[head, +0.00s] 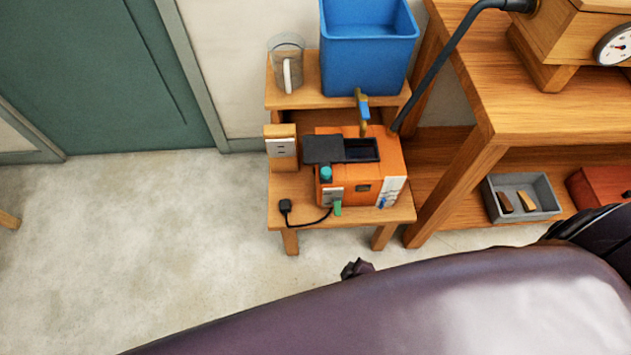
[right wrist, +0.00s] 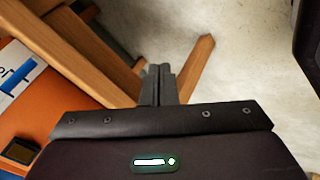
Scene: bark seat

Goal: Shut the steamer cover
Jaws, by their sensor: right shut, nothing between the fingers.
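The orange steamer (head: 393,158) sits on a low wooden stand. Its dark flat cover (head: 322,149) lies to the left of a dark rectangular opening (head: 361,149) in the top, so the opening is uncovered. How the cover is joined to the body I cannot tell. The steamer's orange side (right wrist: 45,100) also shows at the left of the right wrist view; the cover does not show there. My right gripper (head: 356,267) is in front of and below the stand, apart from the steamer. Its fingers (right wrist: 158,70) are together and empty. My left gripper is not in view.
A blue bin (head: 367,65) and a clear jug (head: 286,62) stand on the shelf behind the steamer. A socket block (head: 281,147) is left of it. A black cord and plug (head: 286,207) lie in front. A wooden bench (head: 455,190) stands right.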

